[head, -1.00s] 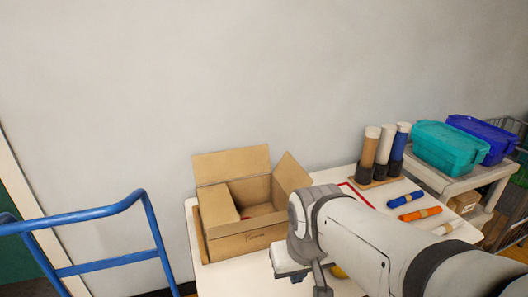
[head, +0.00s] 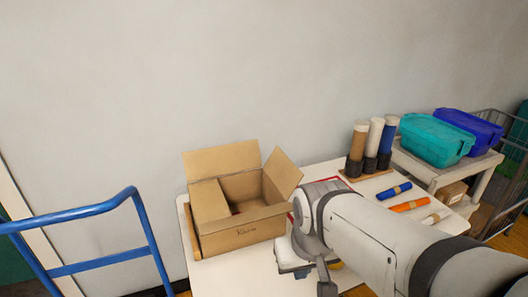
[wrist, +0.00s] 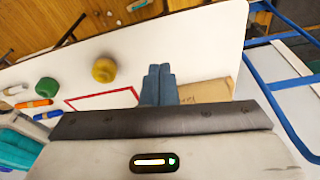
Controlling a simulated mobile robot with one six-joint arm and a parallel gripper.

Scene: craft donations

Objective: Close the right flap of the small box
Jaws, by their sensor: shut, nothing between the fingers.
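The back flap (head: 221,160) is upright, and the left flap (head: 209,201) leans inward over the opening. Part of the box's cardboard (wrist: 207,90) shows in the wrist view, right of and behind my fingers. My gripper (wrist: 159,70) is shut and empty. My wrist is right of the box in the head view, where the fingertips are hidden; contact with the box cannot be told.
A blue tube-framed cart (head: 100,268) stands left of the table (head: 215,275). Upright rolls (head: 373,140) stand behind my arm. Blue and orange rolls (head: 394,190) lie at the right. Green (wrist: 47,87) and yellow (wrist: 104,70) round things lie near a red outline.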

